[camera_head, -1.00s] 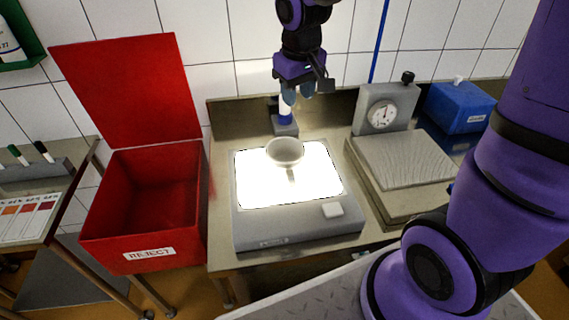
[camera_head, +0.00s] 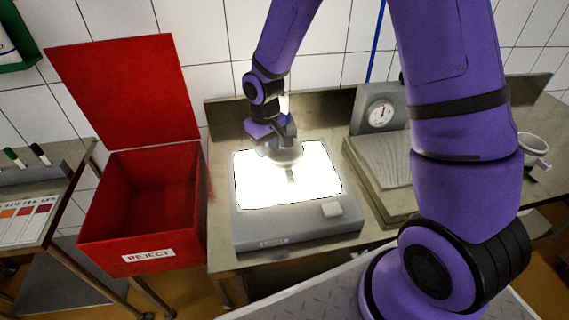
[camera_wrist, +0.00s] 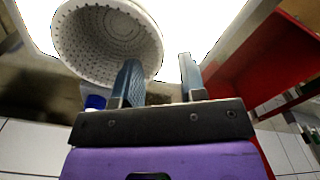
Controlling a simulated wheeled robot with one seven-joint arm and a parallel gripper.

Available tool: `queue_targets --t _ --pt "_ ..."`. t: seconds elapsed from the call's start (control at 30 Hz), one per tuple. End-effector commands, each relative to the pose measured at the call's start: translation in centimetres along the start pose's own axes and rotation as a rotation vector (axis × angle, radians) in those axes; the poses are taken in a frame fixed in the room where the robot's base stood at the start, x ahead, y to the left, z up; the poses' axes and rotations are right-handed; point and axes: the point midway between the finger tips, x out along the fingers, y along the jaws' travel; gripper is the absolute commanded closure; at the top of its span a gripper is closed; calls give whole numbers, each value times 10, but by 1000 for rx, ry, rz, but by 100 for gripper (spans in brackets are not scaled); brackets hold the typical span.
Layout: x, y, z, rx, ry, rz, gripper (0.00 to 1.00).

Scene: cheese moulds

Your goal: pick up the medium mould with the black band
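A pale, perforated mould (camera_head: 290,158) stands on the lit panel, partly hidden by my gripper (camera_head: 274,150). In the wrist view the mould (camera_wrist: 88,40) shows its open, perforated inside at the upper left. My gripper (camera_wrist: 160,82) is open there, with its two blue-grey fingers apart. The left finger overlaps the mould's rim and the right finger is outside it. I cannot tell whether either finger touches the mould. No black band can be made out on it from these views.
The light box (camera_head: 300,222) sits on a metal bench. A red REJECT bin (camera_head: 103,215) with raised lid is at left. A dial scale (camera_head: 381,112) stands at right. Another white mould (camera_head: 533,148) is at far right, behind my arm.

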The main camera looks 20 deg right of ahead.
Motion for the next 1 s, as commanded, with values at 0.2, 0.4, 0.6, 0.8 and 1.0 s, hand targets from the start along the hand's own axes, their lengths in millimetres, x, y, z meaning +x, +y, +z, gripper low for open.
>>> queue_targets --t 0.2,0.4,0.6,0.8,1.0 --pt "14 0 2 0 -1 0 62" --pt "40 -3 11 -2 -4 0 62" --pt "59 -3 10 0 0 0 62" --pt "61 -2 10 0 1 0 62" --pt "61 -2 10 0 1 0 90"
